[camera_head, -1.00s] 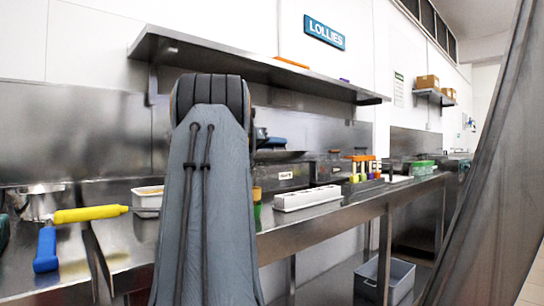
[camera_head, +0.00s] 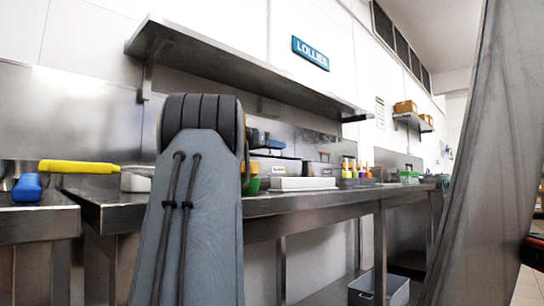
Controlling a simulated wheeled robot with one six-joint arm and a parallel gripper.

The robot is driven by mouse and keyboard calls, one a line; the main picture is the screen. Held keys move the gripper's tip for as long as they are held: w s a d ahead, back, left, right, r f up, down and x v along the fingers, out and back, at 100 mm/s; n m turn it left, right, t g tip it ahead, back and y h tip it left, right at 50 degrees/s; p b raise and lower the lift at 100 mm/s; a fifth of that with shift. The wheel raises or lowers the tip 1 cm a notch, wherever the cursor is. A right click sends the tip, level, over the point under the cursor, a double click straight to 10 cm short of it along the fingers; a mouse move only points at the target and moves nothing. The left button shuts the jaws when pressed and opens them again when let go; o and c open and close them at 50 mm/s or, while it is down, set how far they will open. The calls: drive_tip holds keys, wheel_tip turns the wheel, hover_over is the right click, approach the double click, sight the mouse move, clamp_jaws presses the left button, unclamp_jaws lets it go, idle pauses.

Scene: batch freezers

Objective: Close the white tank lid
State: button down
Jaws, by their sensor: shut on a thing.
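No white tank lid can be made out for certain in the head view. My grey arm stands upright in the left middle and hides part of the bench behind it. A dark and blue piece shows just right of the arm's top, and I cannot tell what it is. My gripper's fingertips do not show, so what they hold is hidden. A low white box (camera_head: 304,183) sits on the bench right of my arm.
A steel bench (camera_head: 310,203) runs to the right under a wall shelf (camera_head: 235,66). Yellow-handled (camera_head: 78,167) and blue-handled (camera_head: 27,187) tools lie at left. A large grey slanted panel (camera_head: 470,170) blocks the right. A grey bin (camera_head: 378,289) stands below.

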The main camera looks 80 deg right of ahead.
drive_tip(key=shift+s+f+m+b, duration=0.15)
drive_tip(key=shift+f+m+b, duration=0.35)
drive_tip(key=shift+b, duration=0.7)
drive_tip(key=c, duration=1.8)
unclamp_jaws()
drive_tip(key=shift+o, duration=0.2)
drive_tip(key=shift+r, duration=0.1)
drive_tip(key=shift+r, duration=0.1)
wheel_tip(320, 180, up, 10)
drive_tip(key=p, duration=0.5)
